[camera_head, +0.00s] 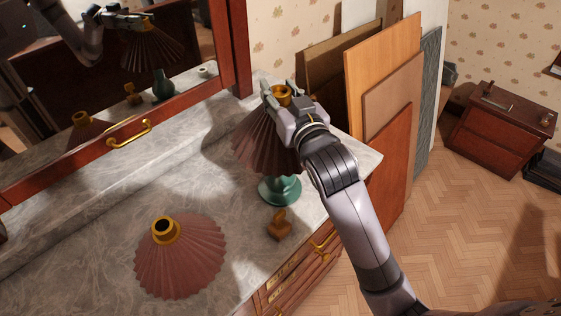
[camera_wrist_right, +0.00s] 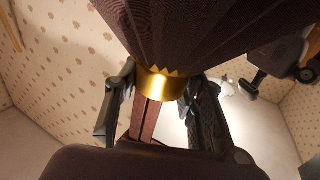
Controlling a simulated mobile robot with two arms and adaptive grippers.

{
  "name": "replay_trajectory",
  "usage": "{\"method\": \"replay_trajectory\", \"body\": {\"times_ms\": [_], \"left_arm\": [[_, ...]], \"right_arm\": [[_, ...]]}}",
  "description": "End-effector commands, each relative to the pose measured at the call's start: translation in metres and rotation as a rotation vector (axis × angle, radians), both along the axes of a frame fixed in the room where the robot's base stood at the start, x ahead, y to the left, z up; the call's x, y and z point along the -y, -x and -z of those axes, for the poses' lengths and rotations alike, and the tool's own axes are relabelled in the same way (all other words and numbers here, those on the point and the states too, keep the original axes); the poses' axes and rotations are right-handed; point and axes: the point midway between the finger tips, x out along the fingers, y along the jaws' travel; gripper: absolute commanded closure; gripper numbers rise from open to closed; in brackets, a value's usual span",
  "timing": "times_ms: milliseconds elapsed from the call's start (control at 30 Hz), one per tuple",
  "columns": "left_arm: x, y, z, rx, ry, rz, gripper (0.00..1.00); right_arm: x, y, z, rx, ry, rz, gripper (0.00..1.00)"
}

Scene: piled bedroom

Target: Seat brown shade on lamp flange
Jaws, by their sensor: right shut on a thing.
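My right gripper (camera_head: 283,97) is shut on the gold collar of a brown pleated shade (camera_head: 262,140); the collar (camera_wrist_right: 160,85) shows between the two fingers in the right wrist view. The shade hangs wide end down over the green lamp base (camera_head: 280,191), whose foot stands on the marble top. The shade hides the lamp's upper part and flange in the head view. In the mirror the shade appears above the lamp; contact cannot be told. A second brown pleated shade (camera_head: 180,267) with a gold collar stands on the marble, front left. My left gripper is not in view.
A small brown and gold object (camera_head: 280,225) stands on the marble top (camera_head: 90,245) near its front edge, close to the lamp foot. The mirror (camera_head: 60,120) rises behind. Leaning boards (camera_head: 383,75) stand right of the dresser. Marble left of the second shade is clear.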

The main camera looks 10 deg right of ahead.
Motion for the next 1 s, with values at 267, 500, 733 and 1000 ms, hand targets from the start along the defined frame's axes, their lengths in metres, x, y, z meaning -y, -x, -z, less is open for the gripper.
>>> {"method": "replay_trajectory", "body": {"times_ms": [267, 500, 733, 1000], "left_arm": [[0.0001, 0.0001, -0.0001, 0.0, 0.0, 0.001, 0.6], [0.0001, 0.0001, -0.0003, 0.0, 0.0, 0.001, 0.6], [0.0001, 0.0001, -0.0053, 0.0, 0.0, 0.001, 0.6], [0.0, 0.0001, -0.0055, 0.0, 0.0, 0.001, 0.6]], "right_arm": [[0.0, 0.0001, -0.0007, 0.002, 0.0, 0.0, 1.0], [0.0, 0.0001, -0.0008, 0.002, 0.0, 0.0, 1.0], [-0.0002, 0.0003, -0.0017, 0.001, 0.0, 0.0, 1.0], [-0.0003, 0.0005, -0.0007, 0.002, 0.0, 0.0, 1.0]]}}
